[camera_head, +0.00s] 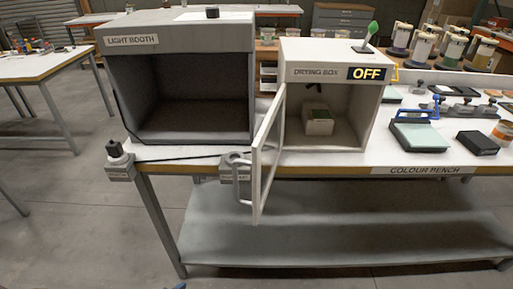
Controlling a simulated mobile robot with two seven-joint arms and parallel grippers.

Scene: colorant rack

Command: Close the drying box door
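The drying box (337,74) stands on the colour bench, labelled, with an "OFF" display (367,73) at its upper right front. Its white-framed glass door (266,153) is open. It is hinged at the box's left side and swings out toward me, past the bench's front edge. A grey loop handle (236,166) is on the door's left-facing side. Inside the box sits a small pale block with a greenish top (318,123); a dark item shows above it. Neither of my grippers is in view.
The light booth (178,75) stands just left of the open door. A blue-handled tool (420,135) and a black box (477,143) lie on the bench to the right. A grey clamp-like block (120,165) is at the bench's left front corner. The floor in front looks clear.

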